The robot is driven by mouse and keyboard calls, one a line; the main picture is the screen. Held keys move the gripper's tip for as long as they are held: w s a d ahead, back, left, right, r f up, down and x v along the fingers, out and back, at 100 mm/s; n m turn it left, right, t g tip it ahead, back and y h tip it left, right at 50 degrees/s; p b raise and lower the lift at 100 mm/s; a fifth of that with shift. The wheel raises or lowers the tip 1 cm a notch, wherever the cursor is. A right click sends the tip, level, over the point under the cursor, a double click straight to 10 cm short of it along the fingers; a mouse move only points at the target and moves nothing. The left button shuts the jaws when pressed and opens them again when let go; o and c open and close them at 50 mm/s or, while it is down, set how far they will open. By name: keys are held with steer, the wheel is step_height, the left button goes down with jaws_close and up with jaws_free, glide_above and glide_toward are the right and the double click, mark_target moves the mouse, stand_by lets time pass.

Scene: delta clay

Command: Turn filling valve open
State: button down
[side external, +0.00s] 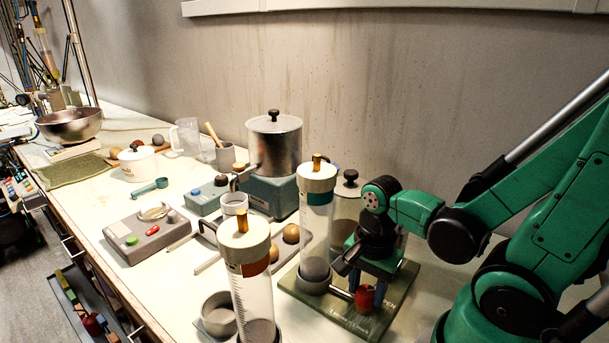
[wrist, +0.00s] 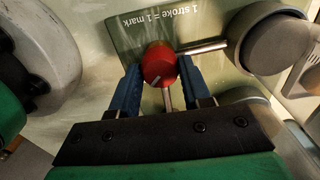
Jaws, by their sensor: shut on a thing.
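The filling valve has a red knob (wrist: 158,62) with a white line on it. Thin metal pipes meet at it, one running right and one running toward my gripper. In the side view the red knob (side external: 365,299) sits low on the green base plate (side external: 330,315). My gripper (wrist: 158,70) has its two blue fingers on either side of the knob and is shut on it. In the side view my gripper (side external: 370,280) reaches down over the knob and partly hides it.
Clear cylinders with cream caps, one at the front (side external: 244,240) and one on the plate (side external: 317,178), stand left of my gripper. A metal pot (side external: 274,145) stands behind. The plate reads "1 stroke = 1 mark". A grey box with buttons (side external: 145,236) lies farther left.

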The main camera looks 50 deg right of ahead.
mark_target(367, 291)
stand_by(0.3)
steer(key=shift+c, duration=2)
jaws_free()
steer(key=shift+r, duration=0.1)
steer(key=shift+r, duration=2.7)
steer(key=shift+f, duration=2.8)
steer(key=shift+r, duration=0.1)
